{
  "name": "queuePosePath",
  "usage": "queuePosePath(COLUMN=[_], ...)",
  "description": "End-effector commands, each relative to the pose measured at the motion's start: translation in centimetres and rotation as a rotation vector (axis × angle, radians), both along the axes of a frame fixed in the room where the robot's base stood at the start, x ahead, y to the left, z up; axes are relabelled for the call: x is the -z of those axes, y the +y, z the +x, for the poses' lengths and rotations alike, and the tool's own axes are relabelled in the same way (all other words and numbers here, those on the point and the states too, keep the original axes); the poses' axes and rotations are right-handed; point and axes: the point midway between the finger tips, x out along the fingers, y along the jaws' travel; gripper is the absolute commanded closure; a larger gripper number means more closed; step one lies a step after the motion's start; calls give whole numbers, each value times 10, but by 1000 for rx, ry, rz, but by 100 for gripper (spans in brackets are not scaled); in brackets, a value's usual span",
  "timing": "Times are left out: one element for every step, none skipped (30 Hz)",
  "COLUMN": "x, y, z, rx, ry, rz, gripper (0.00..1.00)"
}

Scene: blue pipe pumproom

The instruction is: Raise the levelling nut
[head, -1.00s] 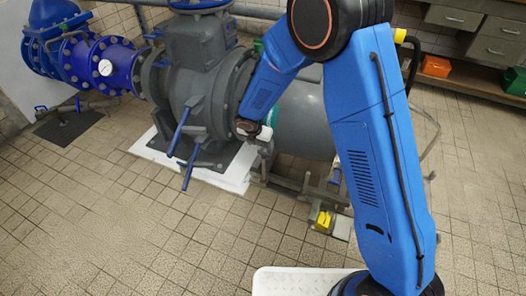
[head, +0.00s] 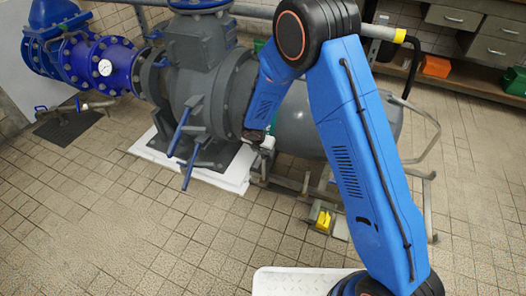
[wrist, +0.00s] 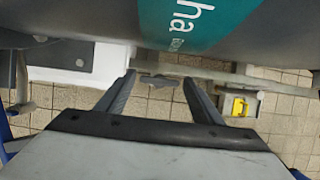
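My gripper (wrist: 159,84) is open in the wrist view, its two dark fingers wide apart with nothing held between them. A small dark winged piece (wrist: 158,79), which looks like the levelling nut, shows between the fingertips near the frame rail. I cannot tell how far beyond the tips it lies, and no contact is visible. The metal support frame (head: 310,191) stands low beside the grey pump.
A large grey cylinder with a teal label (wrist: 205,22) fills the top of the wrist view, close above the fingers. A yellow piece (head: 323,220) sits on the frame's foot, also in the wrist view (wrist: 239,106). Tiled floor (head: 140,235) in front is clear.

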Motion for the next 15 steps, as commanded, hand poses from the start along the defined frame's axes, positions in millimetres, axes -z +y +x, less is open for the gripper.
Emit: queuePosePath(x=[0, 0, 0, 0, 0, 0, 0, 0, 0, 0, 0, 0, 0, 0, 0], y=[0, 0, 0, 0, 0, 0, 0, 0, 0, 0, 0, 0, 0, 0, 1], z=[0, 0, 0, 0, 0, 0, 0, 0, 0, 0, 0, 0, 0, 0, 0], rx=[0, 0, 0, 0, 0, 0, 0, 1, 4, 7, 11, 18, 25, 34, 49], ry=[0, 0, 0, 0, 0, 0, 0, 0, 0, 0, 0, 0, 0, 0, 0], rz=[0, 0, 0, 0, 0, 0, 0, -1, -1, 0, -1, -1, -2, -2, -1], gripper=[53, 60, 70, 73, 73, 72, 72, 72, 72, 72, 72, 72, 72, 72, 72])
